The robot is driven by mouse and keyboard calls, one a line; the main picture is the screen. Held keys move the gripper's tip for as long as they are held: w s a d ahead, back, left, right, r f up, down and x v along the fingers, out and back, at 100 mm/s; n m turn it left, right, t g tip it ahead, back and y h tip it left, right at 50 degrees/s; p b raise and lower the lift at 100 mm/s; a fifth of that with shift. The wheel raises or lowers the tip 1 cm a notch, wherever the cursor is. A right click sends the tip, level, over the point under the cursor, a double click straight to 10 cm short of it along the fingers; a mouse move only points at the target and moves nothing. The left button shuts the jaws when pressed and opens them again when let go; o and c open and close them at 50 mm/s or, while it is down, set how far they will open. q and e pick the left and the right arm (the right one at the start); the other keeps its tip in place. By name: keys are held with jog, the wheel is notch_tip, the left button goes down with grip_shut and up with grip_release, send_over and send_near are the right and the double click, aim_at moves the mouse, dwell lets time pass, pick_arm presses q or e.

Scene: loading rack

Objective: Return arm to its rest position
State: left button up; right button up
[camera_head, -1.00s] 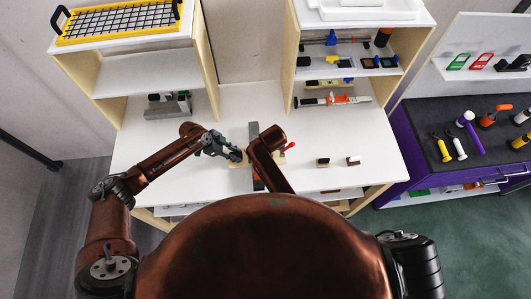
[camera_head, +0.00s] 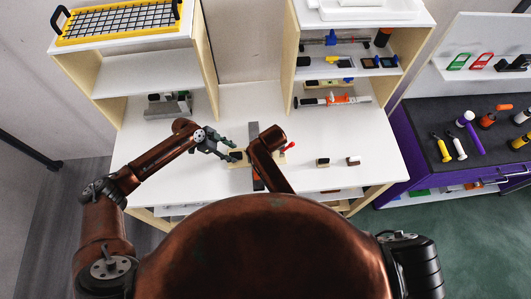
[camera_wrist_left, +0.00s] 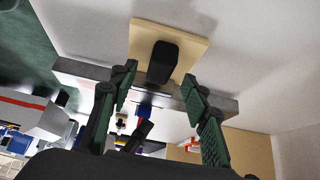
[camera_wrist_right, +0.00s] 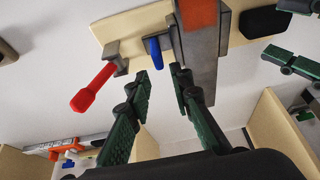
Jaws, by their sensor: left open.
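My left gripper (camera_head: 229,149) is open and empty over the white table, just left of a wooden plate with a black block (camera_head: 237,155). In the left wrist view the black block (camera_wrist_left: 163,62) stands on its wooden plate (camera_wrist_left: 192,45), beyond and between the spread green fingers (camera_wrist_left: 160,78), apart from them. In the head view my right gripper is hidden behind its own arm. In the right wrist view its fingers (camera_wrist_right: 160,80) are apart, near a blue lever (camera_wrist_right: 153,48) on a grey bar fixture (camera_wrist_right: 203,50). I see nothing gripped there.
A red-tipped handle (camera_wrist_right: 93,88) sits beside the blue lever. Two small blocks (camera_head: 323,162) (camera_head: 354,161) lie on the table at right. A grey holder (camera_head: 168,105) stands at back left. Shelves flank the table (camera_head: 250,97); its left front is clear.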

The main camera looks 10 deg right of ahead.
pick_arm(q)
jog(key=v, duration=0.8)
jog(key=shift+a+r, duration=0.25)
jog(key=shift+r, duration=0.05)
